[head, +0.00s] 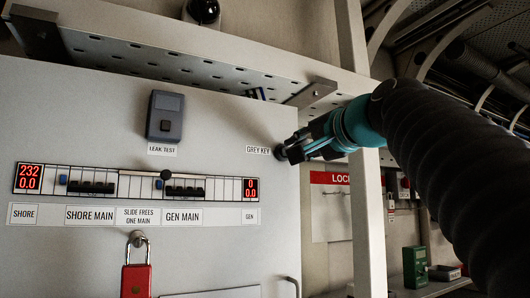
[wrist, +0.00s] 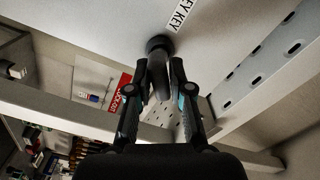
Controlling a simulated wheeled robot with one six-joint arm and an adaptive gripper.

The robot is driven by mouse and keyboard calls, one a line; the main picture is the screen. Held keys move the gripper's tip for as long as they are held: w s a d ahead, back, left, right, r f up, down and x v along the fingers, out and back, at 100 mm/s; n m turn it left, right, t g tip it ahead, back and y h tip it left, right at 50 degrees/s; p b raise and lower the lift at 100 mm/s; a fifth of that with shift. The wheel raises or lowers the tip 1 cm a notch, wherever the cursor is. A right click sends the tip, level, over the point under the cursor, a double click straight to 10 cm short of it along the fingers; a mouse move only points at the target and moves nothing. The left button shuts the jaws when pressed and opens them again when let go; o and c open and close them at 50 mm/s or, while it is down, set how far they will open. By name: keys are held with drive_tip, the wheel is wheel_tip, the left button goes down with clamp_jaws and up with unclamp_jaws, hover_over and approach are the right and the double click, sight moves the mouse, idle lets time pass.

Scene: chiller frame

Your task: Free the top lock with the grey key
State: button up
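The grey key (wrist: 160,44) shows as a dark rounded piece at the panel face, by its GREY KEY label (head: 258,149). In the head view the key (head: 280,153) is small and dark, partly hidden by my fingers. My gripper (head: 292,152) is at the key, with one finger on each side of it. In the wrist view my gripper (wrist: 160,68) has its fingers close to the key's body; I cannot tell whether they press on it. A red padlock (head: 137,281) hangs from a round metal fitting (head: 138,240) low on the panel. Its lower end is cut off.
A breaker strip (head: 135,184) with red displays crosses the panel, with a dark slide knob (head: 166,174) above. A grey leak test box (head: 165,116) is mounted higher. A perforated shelf (head: 180,62) overhangs the panel. A pale upright post (head: 368,220) stands right of my gripper.

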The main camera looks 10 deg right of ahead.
drive_tip(key=shift+m, duration=3.2)
drive_tip(key=o, duration=1)
